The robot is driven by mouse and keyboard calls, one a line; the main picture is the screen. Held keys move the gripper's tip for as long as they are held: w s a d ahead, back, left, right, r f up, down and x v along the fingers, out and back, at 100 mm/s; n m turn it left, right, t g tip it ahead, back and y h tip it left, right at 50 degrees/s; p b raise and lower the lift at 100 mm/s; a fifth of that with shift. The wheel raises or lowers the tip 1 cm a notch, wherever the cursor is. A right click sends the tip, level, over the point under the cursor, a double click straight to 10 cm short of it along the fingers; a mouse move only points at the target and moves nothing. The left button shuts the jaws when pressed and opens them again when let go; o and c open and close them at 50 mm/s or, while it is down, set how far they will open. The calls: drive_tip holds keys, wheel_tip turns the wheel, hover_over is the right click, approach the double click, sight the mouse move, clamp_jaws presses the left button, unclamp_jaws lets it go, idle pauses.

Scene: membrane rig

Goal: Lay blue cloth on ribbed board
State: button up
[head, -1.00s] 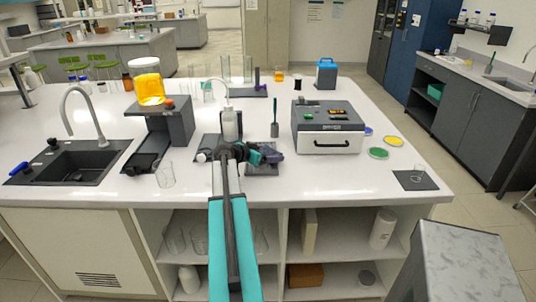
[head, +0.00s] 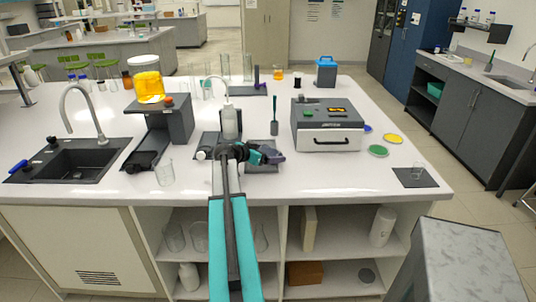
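My gripper (head: 276,158) is over the front middle of the white bench, at the end of my teal arm. Its fingers are small and dark here, and I cannot tell whether they are open or shut. A dark flat plate (head: 262,168) lies partly hidden under it; I cannot tell whether it is ribbed. No blue cloth can be made out for sure. A small flat blue piece (head: 367,128) shows at the right edge of the grey box machine, mostly hidden by it.
The grey box machine (head: 327,139) stands right of my gripper, with green (head: 378,151) and yellow (head: 392,138) discs beside it. A sink (head: 70,160) is far left.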

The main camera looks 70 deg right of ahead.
drive_tip(key=shift+w+d+p, duration=0.1)
drive_tip(key=shift+w+p, duration=0.1)
drive_tip(key=shift+p, duration=0.2)
drive_tip(key=b+v, duration=0.3)
drive_tip(key=v, duration=0.8)
drive_tip(key=shift+w+a+r, duration=0.1)
drive_tip(key=shift+a+r, duration=0.15)
drive_tip(key=shift+a, duration=0.2)
drive_tip(key=shift+r, duration=0.1)
idle(0.5)
